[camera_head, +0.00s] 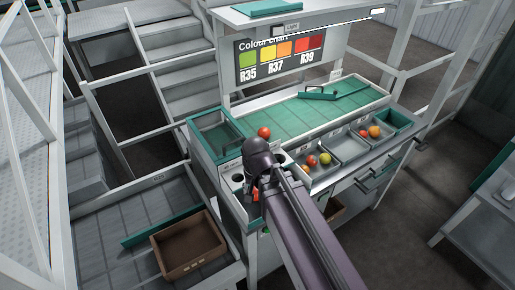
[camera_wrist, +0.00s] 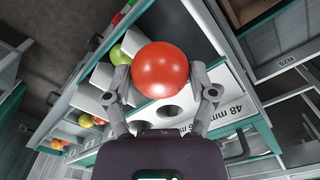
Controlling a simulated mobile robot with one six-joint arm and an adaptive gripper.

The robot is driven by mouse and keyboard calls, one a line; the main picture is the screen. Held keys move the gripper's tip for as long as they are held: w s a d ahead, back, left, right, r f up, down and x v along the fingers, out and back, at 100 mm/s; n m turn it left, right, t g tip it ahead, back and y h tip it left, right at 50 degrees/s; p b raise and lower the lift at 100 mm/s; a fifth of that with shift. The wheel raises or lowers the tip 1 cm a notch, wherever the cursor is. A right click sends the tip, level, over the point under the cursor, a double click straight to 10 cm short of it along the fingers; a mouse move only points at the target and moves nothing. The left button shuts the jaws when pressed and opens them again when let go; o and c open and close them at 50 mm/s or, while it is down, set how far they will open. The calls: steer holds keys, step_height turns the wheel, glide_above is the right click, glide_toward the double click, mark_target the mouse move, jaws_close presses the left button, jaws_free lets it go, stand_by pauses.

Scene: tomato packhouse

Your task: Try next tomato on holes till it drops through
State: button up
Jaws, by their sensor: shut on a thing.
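A red tomato (camera_wrist: 161,70) is held between the two fingers of my gripper (camera_wrist: 161,84) in the wrist view. It appears over or close to the white hole plate (camera_wrist: 222,90), which carries a "48 mm" label. A dark hole (camera_wrist: 170,115) shows just below the tomato in the picture; whether they touch I cannot tell. In the head view my arm hides most of the hole plate (camera_head: 228,180), with dark holes at its left end.
Grey trays (camera_head: 345,147) along the bench front hold several red, orange and green-yellow tomatoes. A teal bin (camera_head: 215,135) stands at the left, a brown crate (camera_head: 188,246) below it. A colour chart (camera_head: 280,60) stands behind. The mat's middle is clear.

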steer(key=w+r+p, duration=0.3)
steer(key=w, duration=1.2)
steer(key=shift+w+d+r, duration=0.2)
steer(key=shift+w+d, duration=0.05)
steer(key=shift+w, duration=0.15)
steer(key=shift+f, duration=0.15)
step_height(320, 180, down, 6)
steer(key=b, duration=0.6)
steer(key=o, duration=0.7)
stand_by(1.3)
